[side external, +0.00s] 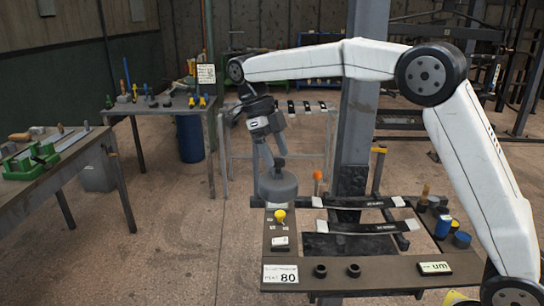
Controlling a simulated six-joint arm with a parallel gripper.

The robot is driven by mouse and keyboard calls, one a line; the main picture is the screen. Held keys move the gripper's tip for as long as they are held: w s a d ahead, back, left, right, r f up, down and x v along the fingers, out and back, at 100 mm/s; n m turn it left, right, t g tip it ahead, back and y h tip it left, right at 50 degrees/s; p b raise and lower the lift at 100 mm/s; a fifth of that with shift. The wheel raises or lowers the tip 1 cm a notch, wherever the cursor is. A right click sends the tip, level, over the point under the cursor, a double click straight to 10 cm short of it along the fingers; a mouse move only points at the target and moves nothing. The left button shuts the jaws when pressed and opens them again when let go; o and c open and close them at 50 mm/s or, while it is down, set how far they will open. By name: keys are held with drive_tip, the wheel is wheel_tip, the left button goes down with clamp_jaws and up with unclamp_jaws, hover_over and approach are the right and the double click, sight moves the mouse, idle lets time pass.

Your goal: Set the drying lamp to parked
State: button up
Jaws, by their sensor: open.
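A grey dome-shaped thing (278,187) with a small knob on top stands at the back left corner of the workbench; it looks like the drying lamp, but I cannot be sure. My gripper (272,163) points down just above it, fingers apart, with the tips close to its top knob. I cannot tell whether they touch it. A yellow knob (280,215) stands in front of the dome on the bench's left strip. An orange-topped post (317,178) stands to the dome's right. No mark reading "parked" is legible.
The dark workbench (390,272) carries leaf springs (350,228) across its middle, blue cylinders (443,226) at right, and a card reading 80 (281,274) at front left. A grey column (358,110) rises behind. Left tables hold tools, including a green vice (32,160).

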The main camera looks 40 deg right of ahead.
drive_tip(key=v, duration=0.6)
drive_tip(key=shift+w+r, duration=0.2)
drive_tip(key=shift+r, duration=0.2)
drive_tip(key=shift+d, duration=0.1)
drive_tip(key=c, duration=0.9)
drive_tip(key=shift+s+d+r, duration=0.1)
drive_tip(key=shift+s+d, duration=0.05)
clamp_jaws()
drive_tip(key=s+d+f+n+t+y, duration=0.3)
drive_tip(key=s+d+n+t, duration=0.3)
drive_tip(key=s+d, duration=0.3)
drive_tip(key=s+f, duration=0.1)
drive_tip(key=s, duration=0.2)
drive_tip(key=shift+s, duration=0.2)
